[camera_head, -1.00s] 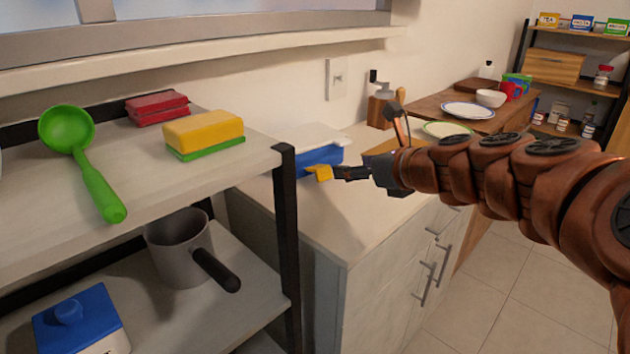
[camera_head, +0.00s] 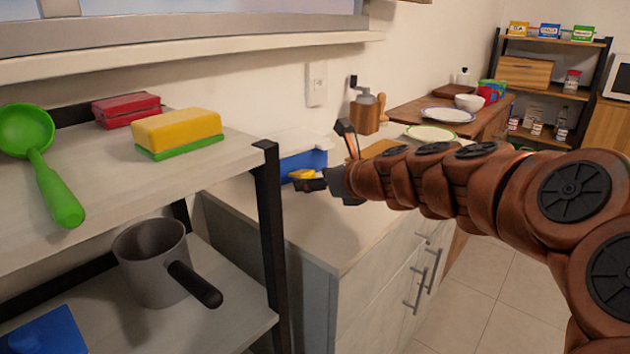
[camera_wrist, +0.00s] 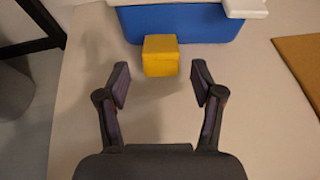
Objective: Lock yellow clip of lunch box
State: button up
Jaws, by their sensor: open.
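The lunch box is a blue box (camera_head: 303,162) with a white lid (camera_head: 287,143) on the counter, partly hidden by the shelf post in the head view. Its yellow clip (camera_wrist: 160,55) sticks out from the near side of the blue wall (camera_wrist: 190,24) in the wrist view. The clip also shows in the head view (camera_head: 302,174). My gripper (camera_wrist: 160,85) is open and empty, with its two dark fingers apart. The clip lies just beyond the fingertips, about midway between them. In the head view my gripper (camera_head: 318,183) is close to the clip.
A shelf (camera_head: 235,150) with a black post stands on the left, holding a green ladle (camera_head: 50,180), yellow-green and red sponges, and a grey pot (camera_head: 152,260). A brown board (camera_wrist: 300,60) lies right of the box. A grinder (camera_head: 365,110) and plates stand further back. Counter around the gripper is clear.

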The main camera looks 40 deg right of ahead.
jog(key=shift+x, duration=0.95)
